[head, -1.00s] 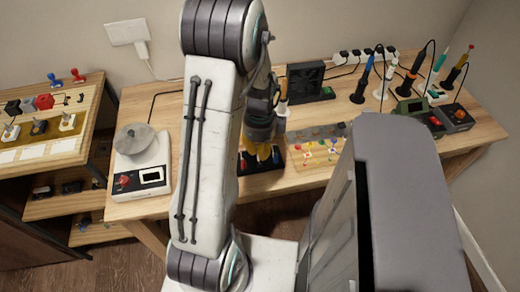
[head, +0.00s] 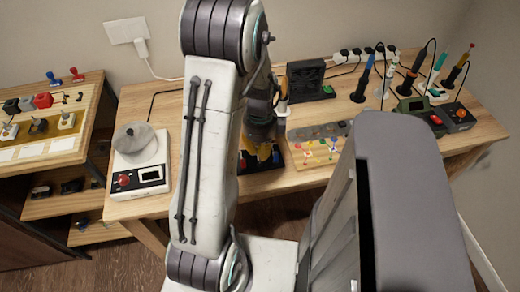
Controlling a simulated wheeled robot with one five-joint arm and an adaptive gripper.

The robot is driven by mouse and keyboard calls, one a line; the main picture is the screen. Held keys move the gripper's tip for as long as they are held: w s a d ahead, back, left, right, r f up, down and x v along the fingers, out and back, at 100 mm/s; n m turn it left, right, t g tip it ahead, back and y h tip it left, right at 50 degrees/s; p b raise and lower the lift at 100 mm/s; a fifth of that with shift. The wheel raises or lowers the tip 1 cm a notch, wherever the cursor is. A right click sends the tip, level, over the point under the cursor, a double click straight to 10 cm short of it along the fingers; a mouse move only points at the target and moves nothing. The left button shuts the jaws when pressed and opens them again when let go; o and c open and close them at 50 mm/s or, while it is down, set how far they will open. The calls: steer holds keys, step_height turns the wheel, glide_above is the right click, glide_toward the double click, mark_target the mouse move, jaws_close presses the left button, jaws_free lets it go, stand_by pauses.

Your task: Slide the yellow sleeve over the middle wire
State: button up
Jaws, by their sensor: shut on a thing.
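My gripper (head: 259,147), with yellow fingers, points down over a dark base (head: 266,164) near the front edge of the workbench. My own arm partly hides the gripper and the base. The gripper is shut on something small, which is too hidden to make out. Small red and blue bits show at the base around the fingertips, but I cannot tell the separate wires apart, nor which is the middle one. The yellow sleeve cannot be clearly told from the yellow fingers.
A board with small coloured parts (head: 320,150) lies to the right of the base. A white device with a round metal pan (head: 140,165) stands on the left. A black fan unit (head: 306,80), upright tools (head: 362,80) and a dark box (head: 455,117) stand behind and right.

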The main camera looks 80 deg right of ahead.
mark_target(260, 163)
steer(key=shift+f+b, duration=1.9)
steer(key=shift+f, duration=0.15)
stand_by(1.6)
steer(key=o, duration=1.3)
steer(key=shift+c, duration=0.2)
steer(key=shift+r, duration=0.15)
steer(key=shift+r+p, duration=3.5)
steer(key=shift+r, duration=0.9)
